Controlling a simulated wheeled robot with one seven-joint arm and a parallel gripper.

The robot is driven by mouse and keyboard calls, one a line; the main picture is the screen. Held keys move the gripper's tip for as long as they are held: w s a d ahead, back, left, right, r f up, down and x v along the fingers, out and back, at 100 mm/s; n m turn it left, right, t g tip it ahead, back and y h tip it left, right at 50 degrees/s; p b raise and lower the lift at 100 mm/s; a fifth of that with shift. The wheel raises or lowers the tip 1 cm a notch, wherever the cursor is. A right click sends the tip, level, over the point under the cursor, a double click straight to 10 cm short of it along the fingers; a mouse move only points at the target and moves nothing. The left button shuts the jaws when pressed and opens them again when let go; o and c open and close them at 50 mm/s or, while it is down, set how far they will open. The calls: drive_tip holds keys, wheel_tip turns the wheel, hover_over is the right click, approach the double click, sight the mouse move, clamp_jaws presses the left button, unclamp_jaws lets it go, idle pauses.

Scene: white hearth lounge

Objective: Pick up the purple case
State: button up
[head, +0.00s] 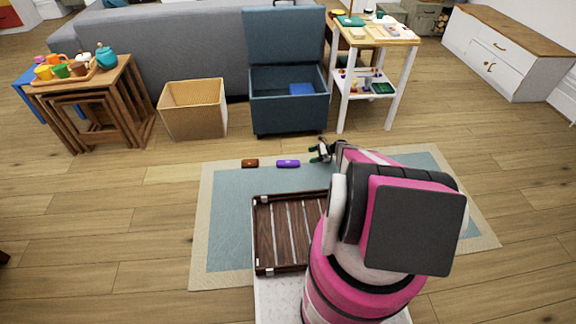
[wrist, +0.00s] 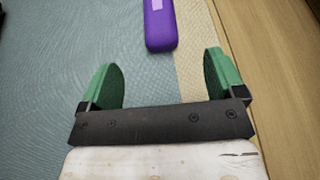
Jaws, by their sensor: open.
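The purple case (head: 288,163) lies flat on the far edge of the blue rug, left of my gripper (head: 321,151) in the head view. In the wrist view the purple case (wrist: 160,25) is beyond the fingertips, roughly midway between them, and is cut off by the top edge. My gripper (wrist: 162,78) has its green fingers spread wide, with nothing between them. The case and the fingers are apart.
A brown case (head: 250,163) lies left of the purple one. The blue rug (head: 228,220) has a beige border. Nesting tables (head: 130,80) stand left.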

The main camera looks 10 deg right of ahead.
sight(295, 161)
drive_tip(key=x, duration=0.6)
drive_tip(key=shift+f+x, duration=0.2)
drive_tip(key=shift+x, duration=1.1)
drive_tip(key=shift+f+x, duration=0.15)
drive_tip(key=shift+x, duration=1.2)
drive_tip(key=shift+s+d, duration=0.15)
drive_tip(key=c, duration=1)
